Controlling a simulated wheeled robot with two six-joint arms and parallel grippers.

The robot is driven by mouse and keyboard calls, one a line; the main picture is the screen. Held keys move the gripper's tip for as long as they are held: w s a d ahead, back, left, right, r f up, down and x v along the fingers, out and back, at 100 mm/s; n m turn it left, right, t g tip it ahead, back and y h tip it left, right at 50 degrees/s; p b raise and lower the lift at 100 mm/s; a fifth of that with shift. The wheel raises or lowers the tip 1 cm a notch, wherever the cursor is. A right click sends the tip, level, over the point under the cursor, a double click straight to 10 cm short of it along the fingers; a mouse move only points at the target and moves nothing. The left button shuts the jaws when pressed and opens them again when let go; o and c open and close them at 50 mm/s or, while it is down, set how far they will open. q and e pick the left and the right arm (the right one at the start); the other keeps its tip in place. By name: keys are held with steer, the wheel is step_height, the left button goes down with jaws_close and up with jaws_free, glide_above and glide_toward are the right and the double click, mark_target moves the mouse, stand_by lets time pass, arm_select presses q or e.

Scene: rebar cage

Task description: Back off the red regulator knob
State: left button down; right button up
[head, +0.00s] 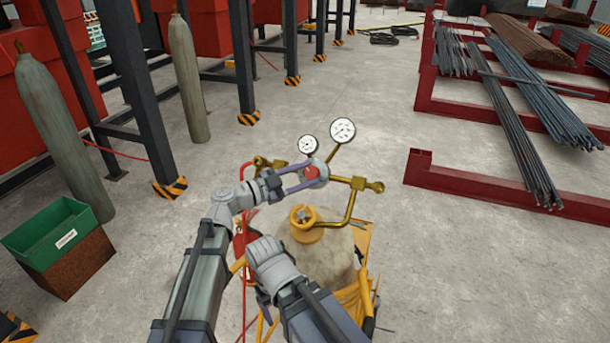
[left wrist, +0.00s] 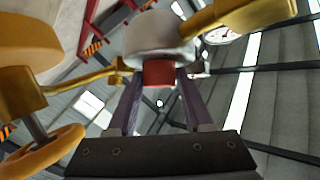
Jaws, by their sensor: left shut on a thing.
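The red regulator knob (head: 311,172) sits on the regulator, between two white-faced gauges (head: 307,145) (head: 343,130) and above the yellow cylinder valve (head: 305,224). My left gripper (head: 308,174) reaches in from the left and is shut on the knob, one purple finger on each side. In the left wrist view the red knob (left wrist: 158,73) shows between the fingertips (left wrist: 159,76), below the pale regulator body (left wrist: 160,38). My right arm is low in the head view. Only a dark part of its gripper (head: 262,297) shows, and its jaw state is unclear.
Yellow pipe fittings (head: 358,184) flank the regulator. The pale cylinder (head: 322,258) stands in a yellow cart (head: 364,240). A green bin (head: 48,236) and grey cylinders (head: 60,130) stand left. A red rack (head: 490,193) with rebar is right. Open floor lies between.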

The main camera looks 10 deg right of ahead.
arm_select(q)
steer(key=shift+s+f+n+t+b, duration=0.15)
steer(key=shift+f+n+t+b, duration=0.05)
steer(key=shift+n+t+b, duration=0.3)
steer(key=shift+s+f+n+t+b, duration=0.15)
steer(key=shift+n+t+b, duration=0.25)
steer(key=shift+n+b, duration=0.1)
steer(key=shift+d+r+n+t+b, duration=0.1)
steer(key=shift+n+t+b, duration=0.1)
steer(key=shift+n+t, duration=0.3)
steer(key=shift+r+n+t+b, duration=0.1)
steer(key=shift+n+t+b, duration=0.05)
steer(key=shift+n+t, duration=0.3)
steer(key=shift+w, duration=0.1)
arm_select(e)
step_height(320, 180, down, 3)
steer(key=shift+r, duration=0.1)
arm_select(q)
steer(key=shift+c, duration=1.5)
jaws_free()
steer(key=r+v, duration=0.1)
steer(key=v, duration=0.6)
steer(key=shift+a+f+b, duration=0.4)
steer(key=shift+f+b, duration=0.05)
steer(key=shift+f, duration=0.05)
arm_select(e)
steer(key=shift+f, duration=0.45)
